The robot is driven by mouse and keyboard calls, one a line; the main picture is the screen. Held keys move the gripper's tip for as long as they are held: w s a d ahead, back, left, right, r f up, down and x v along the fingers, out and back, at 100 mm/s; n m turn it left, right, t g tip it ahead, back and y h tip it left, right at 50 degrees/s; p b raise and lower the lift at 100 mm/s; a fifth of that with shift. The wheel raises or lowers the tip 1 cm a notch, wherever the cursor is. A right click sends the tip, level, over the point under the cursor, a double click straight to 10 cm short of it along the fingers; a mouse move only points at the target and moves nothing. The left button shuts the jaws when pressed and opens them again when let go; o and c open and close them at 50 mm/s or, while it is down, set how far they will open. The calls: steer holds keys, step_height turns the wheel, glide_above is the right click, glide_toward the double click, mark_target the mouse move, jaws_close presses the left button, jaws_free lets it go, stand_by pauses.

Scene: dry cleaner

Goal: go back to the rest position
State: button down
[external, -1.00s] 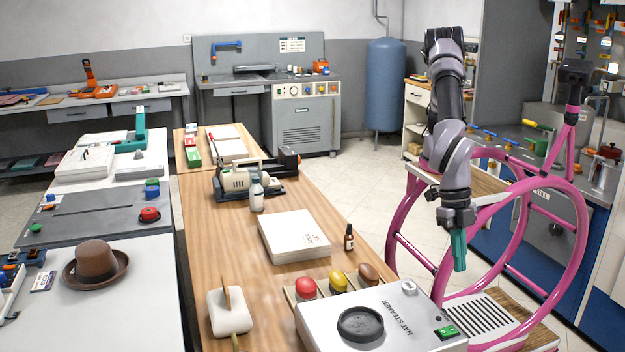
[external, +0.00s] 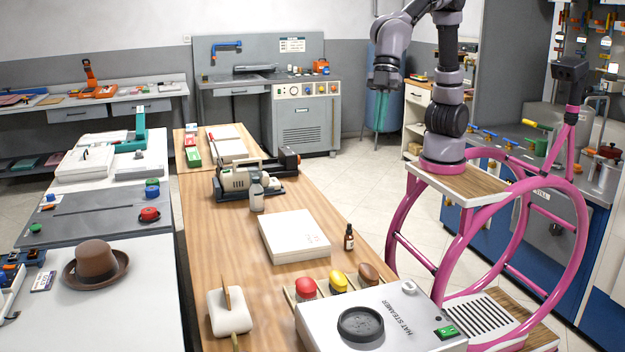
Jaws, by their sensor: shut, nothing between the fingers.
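My arm stands on the wooden top of my pink-framed base at the right of the external view. It is raised and bent over to the left. My gripper (external: 379,118) hangs from the wrist with its teal fingers pointing down, in front of the blue tank in the picture. The fingers are shut and hold nothing. The gripper is up in the air, clear of the wooden table (external: 310,205).
A hat steamer (external: 405,310), colored pads, a white box (external: 293,236), a dropper bottle (external: 349,238) and a spray bottle (external: 257,194) stand on the table. A brown hat (external: 95,263) lies on the left counter. Floor shows between table and base.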

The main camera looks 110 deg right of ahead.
steer(key=s+d+r+m+t, duration=0.1)
steer(key=s+d+r+m, duration=0.25)
steer(key=d, duration=0.55)
steer(key=s+d+r+m+t, duration=0.1)
steer(key=s+d+r+m, duration=0.15)
steer(key=s+d, duration=0.4)
steer(key=s+d+f+m+t+h, duration=0.1)
steer(key=s+d+f+m+t, duration=0.1)
steer(key=s+d+m, duration=0.4)
steer(key=s+d, duration=0.3)
steer(key=d, duration=0.1)
steer(key=shift+s+d+m, duration=0.25)
steer(key=shift+d+m, duration=0.05)
steer(key=shift+d, duration=0.05)
stand_by(0.8)
